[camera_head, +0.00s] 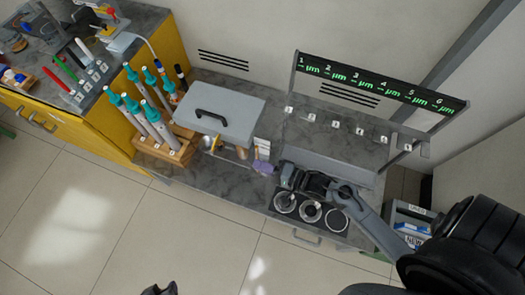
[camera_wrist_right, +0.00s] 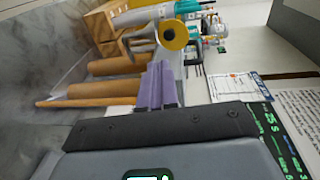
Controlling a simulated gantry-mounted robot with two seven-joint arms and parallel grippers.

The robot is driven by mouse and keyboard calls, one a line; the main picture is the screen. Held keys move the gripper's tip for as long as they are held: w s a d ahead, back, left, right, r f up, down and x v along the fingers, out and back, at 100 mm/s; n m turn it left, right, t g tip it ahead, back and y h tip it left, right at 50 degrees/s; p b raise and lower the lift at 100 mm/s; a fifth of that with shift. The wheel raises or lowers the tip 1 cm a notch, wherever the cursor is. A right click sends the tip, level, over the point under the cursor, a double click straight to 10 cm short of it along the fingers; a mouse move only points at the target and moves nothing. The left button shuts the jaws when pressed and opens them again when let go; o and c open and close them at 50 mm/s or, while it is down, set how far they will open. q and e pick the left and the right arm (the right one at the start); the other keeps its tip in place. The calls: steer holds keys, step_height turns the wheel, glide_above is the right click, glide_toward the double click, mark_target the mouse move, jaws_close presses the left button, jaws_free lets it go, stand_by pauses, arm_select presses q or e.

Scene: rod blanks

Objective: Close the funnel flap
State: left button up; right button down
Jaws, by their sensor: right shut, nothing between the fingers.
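No part is clearly marked as the funnel flap. A light grey sloping panel (camera_head: 330,168) spans the bench behind three round openings (camera_head: 310,212), and a grey lid-like plate with a black handle (camera_head: 218,118) sits left of it; I cannot tell whether either is the flap.
A wooden rack (camera_head: 165,150) holds several teal-topped rods at the left of the bench. A display panel with green readings (camera_head: 380,82) stands above small numbered tags. A grey crate (camera_head: 410,220) is at the right. The tiled floor in front is clear.

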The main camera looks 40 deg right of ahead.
steer(key=r+b+x, duration=0.1)
steer(key=b+x, duration=0.1)
steer(key=x, duration=0.9)
steer(key=shift+b, duration=0.4)
steer(key=shift+w+r, duration=0.1)
steer(key=shift+w, duration=0.05)
